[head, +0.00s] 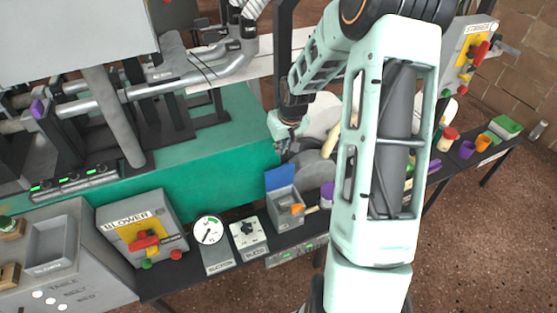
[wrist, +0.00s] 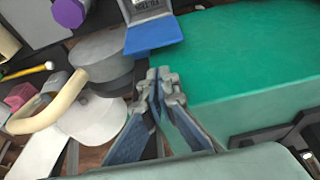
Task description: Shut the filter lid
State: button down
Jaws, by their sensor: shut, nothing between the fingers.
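The filter box (head: 287,212) is a small grey box on the dark shelf in front of the green table. Its blue lid (head: 280,178) stands open, raised at the box's back edge. An orange piece (head: 297,208) shows at the box's right side. In the wrist view the blue lid (wrist: 153,34) is at the top centre, with part of the grey box (wrist: 146,8) above it. My gripper (wrist: 161,76) is shut and empty, its tips a little short of the lid in that view. In the head view my gripper (head: 283,147) is behind the lid, partly hidden.
Grey round discs (head: 316,172) and a purple cylinder (head: 327,190) stand right of the box. A dial gauge (head: 209,231), a knob panel (head: 248,232) and the blower switch box (head: 145,232) are to its left. The green table top (wrist: 255,50) is clear beside my gripper.

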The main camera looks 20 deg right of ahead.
jog(key=b, duration=0.2)
send_over(278, 175)
jog(key=w, duration=0.1)
jog(key=f, duration=0.9)
jog(key=shift+w+f, duration=0.2)
jog(key=shift+s, duration=0.15)
